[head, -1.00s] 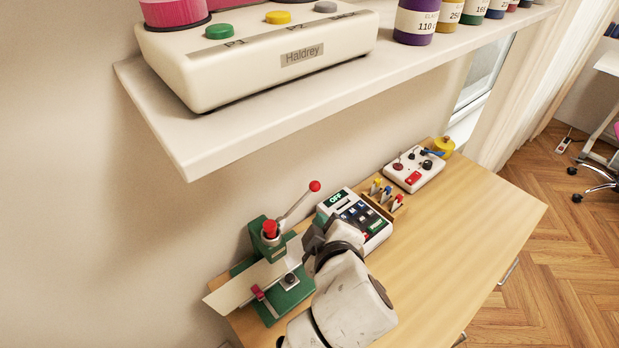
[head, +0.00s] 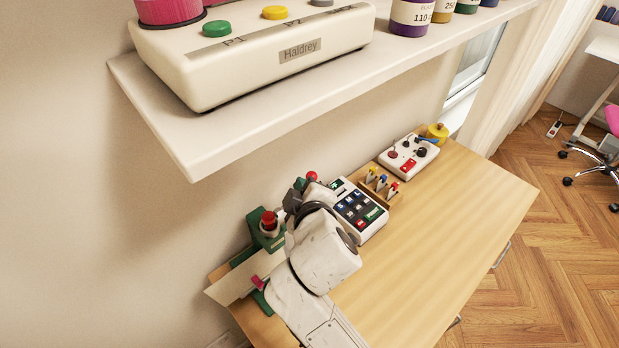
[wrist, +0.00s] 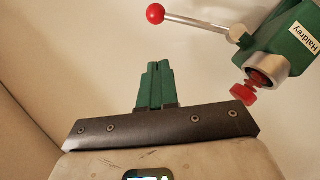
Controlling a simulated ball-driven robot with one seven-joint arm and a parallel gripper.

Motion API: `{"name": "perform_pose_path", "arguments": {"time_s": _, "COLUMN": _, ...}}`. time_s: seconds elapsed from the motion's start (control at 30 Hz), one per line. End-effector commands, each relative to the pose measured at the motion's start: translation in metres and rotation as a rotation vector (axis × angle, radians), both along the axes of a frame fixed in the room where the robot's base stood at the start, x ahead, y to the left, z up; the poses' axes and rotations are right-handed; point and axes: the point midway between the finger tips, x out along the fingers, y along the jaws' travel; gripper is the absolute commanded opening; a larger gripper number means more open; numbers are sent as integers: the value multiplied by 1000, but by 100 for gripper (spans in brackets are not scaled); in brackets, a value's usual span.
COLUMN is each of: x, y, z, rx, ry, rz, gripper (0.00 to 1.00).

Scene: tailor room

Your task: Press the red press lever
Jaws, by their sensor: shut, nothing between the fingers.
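The green press (head: 259,232) stands at the left end of the table. Its lever has a red ball knob (head: 312,176), which shows just above my gripper in the head view; my gripper and arm hide the rod there. In the wrist view the red knob (wrist: 155,14) is at the top, on a metal rod running right to the green press head (wrist: 290,45). The lever sticks out from the head, up and away from it. My gripper (head: 297,186) is shut and empty beside the lever; its green fingers (wrist: 156,72) show below the knob in the wrist view, apart from it.
A button panel (head: 357,211), small coloured-top tools (head: 382,183) and a white control box (head: 408,154) stand right of the press. A shelf (head: 200,150) with a white device (head: 255,55) overhangs the back. The table's right front (head: 450,220) is clear.

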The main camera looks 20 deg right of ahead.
Motion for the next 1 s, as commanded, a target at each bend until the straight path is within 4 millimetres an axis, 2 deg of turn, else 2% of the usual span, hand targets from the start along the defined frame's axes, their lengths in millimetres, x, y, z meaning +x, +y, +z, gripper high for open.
{"name": "perform_pose_path", "arguments": {"time_s": 0.1, "x": 21, "y": -5, "z": -8, "rx": 0, "ry": 2, "rz": -3, "gripper": 0}}
{"name": "perform_pose_path", "arguments": {"time_s": 0.2, "x": 33, "y": -12, "z": -17, "rx": 1, "ry": 4, "rz": -3, "gripper": 0}}
{"name": "perform_pose_path", "arguments": {"time_s": 0.5, "x": 43, "y": -32, "z": -36, "rx": 1, "ry": 1, "rz": -1, "gripper": 0}}
{"name": "perform_pose_path", "arguments": {"time_s": 0.9, "x": 44, "y": -34, "z": -39, "rx": 1, "ry": 1, "rz": -1, "gripper": 0}}
{"name": "perform_pose_path", "arguments": {"time_s": 1.0, "x": 44, "y": -34, "z": -45, "rx": 1, "ry": 2, "rz": -1, "gripper": 0}}
